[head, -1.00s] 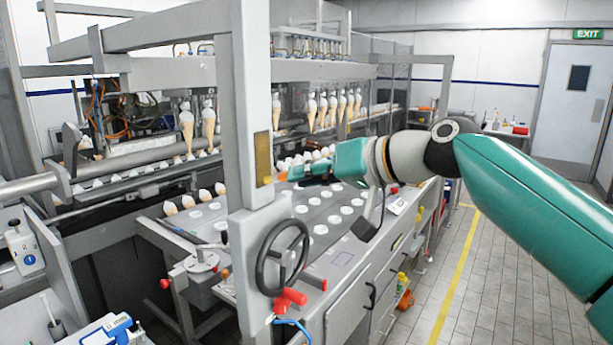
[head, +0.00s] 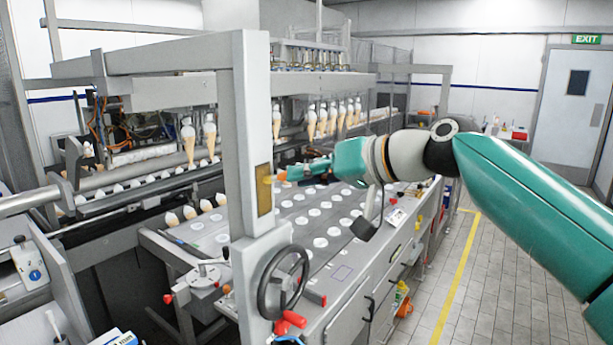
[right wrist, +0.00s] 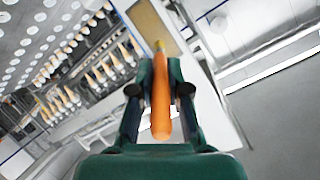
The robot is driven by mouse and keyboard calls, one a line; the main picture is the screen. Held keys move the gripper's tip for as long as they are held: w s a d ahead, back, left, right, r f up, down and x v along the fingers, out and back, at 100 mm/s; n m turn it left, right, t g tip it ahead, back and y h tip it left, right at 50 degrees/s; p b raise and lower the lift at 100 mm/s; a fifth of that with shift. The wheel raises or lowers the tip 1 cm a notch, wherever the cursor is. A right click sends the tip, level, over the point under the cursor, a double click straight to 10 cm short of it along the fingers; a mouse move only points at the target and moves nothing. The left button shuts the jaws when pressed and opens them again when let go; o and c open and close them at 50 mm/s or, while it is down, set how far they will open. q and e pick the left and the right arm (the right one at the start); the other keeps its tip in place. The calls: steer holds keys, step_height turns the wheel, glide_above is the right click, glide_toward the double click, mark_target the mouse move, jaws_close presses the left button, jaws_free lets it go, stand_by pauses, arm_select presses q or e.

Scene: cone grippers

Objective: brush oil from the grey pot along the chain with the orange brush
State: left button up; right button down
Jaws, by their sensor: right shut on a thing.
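My right gripper (head: 300,173) is shut on the orange brush (right wrist: 160,100), whose handle lies between its fingers in the right wrist view. The brush's tip points away from the gripper, at the tan panel (head: 264,190) on the upright grey post; I cannot tell whether it touches. The panel also shows at the top of the right wrist view (right wrist: 152,22). I cannot make out separate chain links on it. The grey pot is not in view now. My left gripper is not in view.
The grey post (head: 245,120) stands just left of my right gripper, with a black handwheel (head: 281,280) below. The machine bed (head: 315,235) with round white spots lies behind. Several cones (head: 275,120) hang from the machine. The tiled floor at right is clear.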

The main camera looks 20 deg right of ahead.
steer(key=shift+r+p, duration=1)
steer(key=shift+r, duration=0.4)
step_height(320, 180, down, 9)
steer(key=b, duration=0.8)
steer(key=shift+s+f+b, duration=0.1)
steer(key=shift+b, duration=0.2)
steer(key=shift+s+d+b, duration=0.55)
steer(key=shift+s+d, duration=0.35)
steer(key=shift+s, duration=0.25)
steer(key=shift+s+d+b, duration=0.5)
steer(key=shift+s+d, duration=0.4)
steer(key=shift+s, duration=0.25)
steer(key=shift+d, duration=0.1)
steer(key=shift+s+d+b, duration=0.25)
steer(key=shift+s+d, duration=0.2)
steer(key=shift+s, duration=0.15)
steer(key=shift+s+d+b, duration=0.25)
steer(key=shift+s+d, duration=0.15)
steer(key=shift+s, duration=0.2)
